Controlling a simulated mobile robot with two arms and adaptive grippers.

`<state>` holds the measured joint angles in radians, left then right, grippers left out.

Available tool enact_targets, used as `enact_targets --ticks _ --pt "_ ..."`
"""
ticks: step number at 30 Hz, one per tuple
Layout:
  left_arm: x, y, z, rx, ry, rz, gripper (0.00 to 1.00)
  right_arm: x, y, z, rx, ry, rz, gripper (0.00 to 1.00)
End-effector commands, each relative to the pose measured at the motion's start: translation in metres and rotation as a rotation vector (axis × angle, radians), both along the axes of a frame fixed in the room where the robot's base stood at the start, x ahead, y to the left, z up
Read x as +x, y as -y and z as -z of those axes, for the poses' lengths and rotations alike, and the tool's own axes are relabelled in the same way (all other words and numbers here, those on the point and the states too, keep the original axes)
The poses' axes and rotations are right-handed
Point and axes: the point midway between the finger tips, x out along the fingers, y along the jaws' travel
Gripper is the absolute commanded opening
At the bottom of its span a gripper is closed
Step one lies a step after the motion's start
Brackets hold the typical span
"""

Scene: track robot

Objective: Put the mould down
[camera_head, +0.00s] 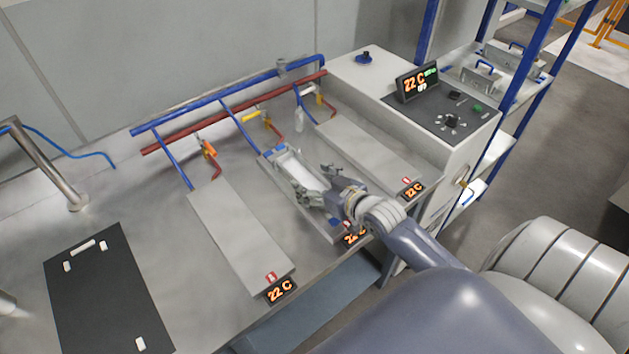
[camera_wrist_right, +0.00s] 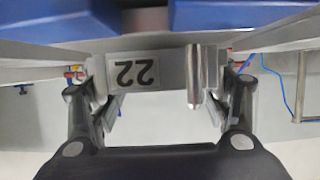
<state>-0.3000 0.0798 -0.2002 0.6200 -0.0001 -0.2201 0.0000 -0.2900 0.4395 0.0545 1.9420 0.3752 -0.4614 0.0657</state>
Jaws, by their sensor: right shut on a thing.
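The mould (camera_head: 297,172), a pale grey metal block with blue corners, is at the far part of the middle grey plate (camera_head: 322,228). I cannot tell whether it touches the plate or is slightly above it. My right gripper (camera_head: 322,190) reaches in from the right and is shut on the near end of the mould. In the right wrist view the fingers stand on both sides of a grey part of the mould (camera_wrist_right: 175,70) with an upside-down "22" label. Blue parts of it fill the top edge. My left gripper is not in view.
Matching plates lie left (camera_head: 240,235) and right (camera_head: 368,150), both bare, with "22 C" displays at their near ends. Red and blue pipes (camera_head: 240,115) with valves run behind. A black mat (camera_head: 105,290) lies at left. A control box (camera_head: 440,110) and a blue-post shelf (camera_head: 545,50) stand right.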

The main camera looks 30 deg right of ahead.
Motion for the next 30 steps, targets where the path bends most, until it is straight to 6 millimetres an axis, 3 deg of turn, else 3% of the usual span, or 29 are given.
enact_targets --ticks 3,4,6,20,30 --pt "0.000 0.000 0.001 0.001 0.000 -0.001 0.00 0.001 0.000 -0.001 0.000 0.009 0.000 0.12" --pt "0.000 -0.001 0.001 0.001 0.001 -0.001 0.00 0.000 0.000 0.002 0.000 0.000 0.000 0.75" --pt "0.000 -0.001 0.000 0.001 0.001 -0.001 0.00 0.000 0.000 0.002 0.000 0.000 0.000 0.91" --pt "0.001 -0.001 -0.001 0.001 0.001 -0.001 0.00 0.000 0.000 -0.001 0.000 0.000 0.000 0.91" --pt "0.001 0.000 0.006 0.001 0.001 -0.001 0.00 -0.048 0.003 -0.017 0.000 -0.003 -0.001 0.91"
